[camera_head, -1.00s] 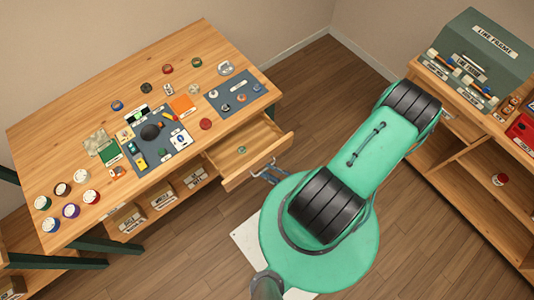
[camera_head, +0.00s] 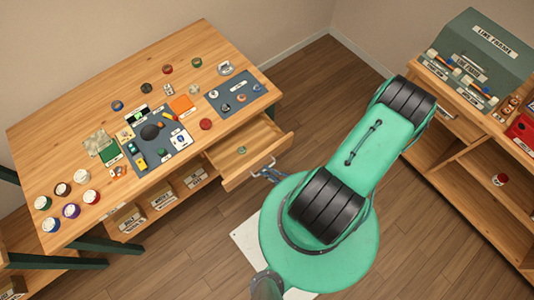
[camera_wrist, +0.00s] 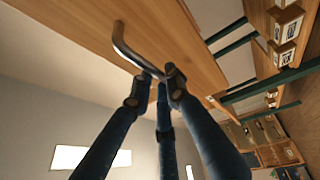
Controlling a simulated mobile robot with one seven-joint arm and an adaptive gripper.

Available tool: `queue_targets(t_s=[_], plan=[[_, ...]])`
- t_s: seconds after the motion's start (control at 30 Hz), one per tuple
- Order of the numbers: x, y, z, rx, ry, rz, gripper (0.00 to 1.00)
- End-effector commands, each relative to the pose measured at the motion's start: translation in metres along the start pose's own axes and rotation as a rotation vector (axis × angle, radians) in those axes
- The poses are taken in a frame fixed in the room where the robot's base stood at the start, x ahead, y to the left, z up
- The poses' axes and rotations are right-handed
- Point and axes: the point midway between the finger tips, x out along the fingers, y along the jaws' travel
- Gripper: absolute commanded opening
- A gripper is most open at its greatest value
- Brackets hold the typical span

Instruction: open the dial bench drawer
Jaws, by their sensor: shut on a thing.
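The dial bench (camera_head: 150,75) is a wooden workbench at the left of the head view. Its drawer (camera_head: 270,140) stands pulled out from the right part of the front edge, with a small green item (camera_head: 242,150) inside. The drawer's metal bar handle (camera_head: 259,166) is on its front. My gripper (camera_head: 267,173) is at this handle, partly hidden by my arm. In the wrist view, the dark fingers (camera_wrist: 158,78) close around one end of the curved handle (camera_wrist: 122,42) against the wooden drawer front (camera_wrist: 175,45).
Dial parts, mats and tools cover the bench top. Labelled bins (camera_head: 162,196) sit on the shelf below. A shelf unit (camera_head: 470,150) with a green line frame box (camera_head: 485,55) stands at the right. Open floor (camera_head: 315,95) lies beyond the drawer.

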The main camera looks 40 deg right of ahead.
Motion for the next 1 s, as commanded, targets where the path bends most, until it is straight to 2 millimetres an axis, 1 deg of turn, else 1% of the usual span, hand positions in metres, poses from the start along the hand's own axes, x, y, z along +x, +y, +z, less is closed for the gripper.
queue_targets(t_s=[0.27, 1.0], plan=[[-0.003, 0.000, 0.000, 0.000, -0.001, -0.001, 0.00], [-0.039, 0.007, -0.011, 0.000, -0.005, 0.001, 0.00]])
